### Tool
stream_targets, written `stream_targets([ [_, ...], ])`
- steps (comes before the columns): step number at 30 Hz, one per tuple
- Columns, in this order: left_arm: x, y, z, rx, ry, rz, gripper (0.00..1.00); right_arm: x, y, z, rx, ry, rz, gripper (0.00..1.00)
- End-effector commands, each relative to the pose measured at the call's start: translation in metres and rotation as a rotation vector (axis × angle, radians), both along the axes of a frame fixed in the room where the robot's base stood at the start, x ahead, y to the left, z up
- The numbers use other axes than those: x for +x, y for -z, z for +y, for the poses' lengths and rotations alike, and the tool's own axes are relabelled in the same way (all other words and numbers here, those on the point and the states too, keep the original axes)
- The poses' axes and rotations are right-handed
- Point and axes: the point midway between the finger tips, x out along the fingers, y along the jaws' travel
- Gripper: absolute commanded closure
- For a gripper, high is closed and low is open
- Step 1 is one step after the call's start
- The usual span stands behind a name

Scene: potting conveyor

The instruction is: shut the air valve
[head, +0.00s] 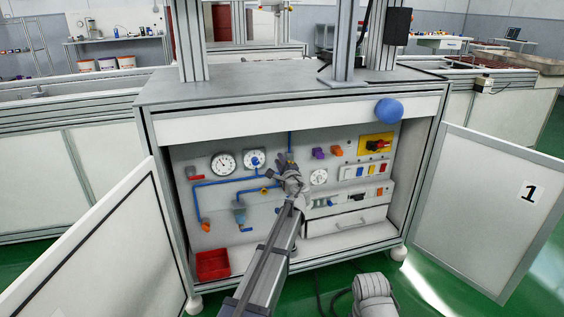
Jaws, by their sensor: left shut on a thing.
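The open cabinet (262,122) holds a back panel with blue air lines (222,182). My left gripper (283,168) reaches into it from below and is shut at the blue line that comes down from the top of the panel. It is shut on what appears to be the air valve, whose handle is mostly hidden behind the fingers. A small yellow fitting (264,189) sits on the line just left of my gripper. My right gripper is not in view.
Cabinet doors stand open at left (95,245) and right (487,210). A yellow plate with a red switch (376,144), a white dial (319,177) and coloured buttons are right of my gripper. A red bin (213,264) sits on the cabinet floor. A drawer (345,222) is at lower right.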

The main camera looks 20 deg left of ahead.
Motion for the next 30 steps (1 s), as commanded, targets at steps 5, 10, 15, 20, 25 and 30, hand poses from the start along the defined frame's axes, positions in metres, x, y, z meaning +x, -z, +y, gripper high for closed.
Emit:
stream_targets([
  [5,-0.002,0.010,0.002,-0.117,0.000,-0.079,1.00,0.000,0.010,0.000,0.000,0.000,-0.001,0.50],
  [10,-0.002,0.015,0.003,-0.209,0.000,-0.140,1.00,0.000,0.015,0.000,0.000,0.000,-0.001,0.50],
  [15,-0.002,0.018,0.003,-0.274,0.000,-0.184,1.00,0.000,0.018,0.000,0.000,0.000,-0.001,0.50],
  [20,-0.002,0.020,0.003,-0.310,0.000,-0.208,1.00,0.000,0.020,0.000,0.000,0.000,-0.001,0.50],
  [25,-0.002,0.021,0.003,-0.329,0.000,-0.221,1.00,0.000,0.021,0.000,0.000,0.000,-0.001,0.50],
  [30,-0.002,0.021,0.003,-0.332,0.000,-0.223,1.00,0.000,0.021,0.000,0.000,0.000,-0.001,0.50],
])
